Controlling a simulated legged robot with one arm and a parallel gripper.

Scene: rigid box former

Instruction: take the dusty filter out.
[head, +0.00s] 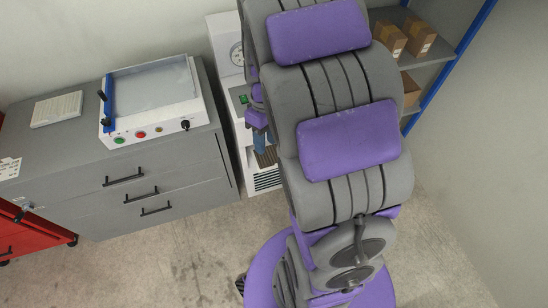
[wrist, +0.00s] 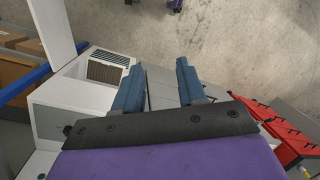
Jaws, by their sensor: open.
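A brownish-grey panel that looks like the dusty filter (wrist: 103,72) sits in the white machine, next to its slatted grille (wrist: 111,56), in the wrist view. In the head view a small brown part of the filter (head: 267,158) shows above the grille (head: 265,181); my arm hides the rest. My gripper (wrist: 158,70) is open, its two blue-grey fingers apart with nothing between them. The filter is left of the fingers in the wrist view, not between them. In the head view my gripper (head: 260,143) is partly hidden, in front of the machine; I cannot tell the exact gap.
The white machine (head: 225,65) has a dial and a green switch. A grey drawer cabinet (head: 60,150) left of it carries a white device (head: 155,125) and a keyboard-like panel (head: 57,109). A red cabinet (head: 30,240) stands far left. Shelves with boxes (head: 420,40) stand right.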

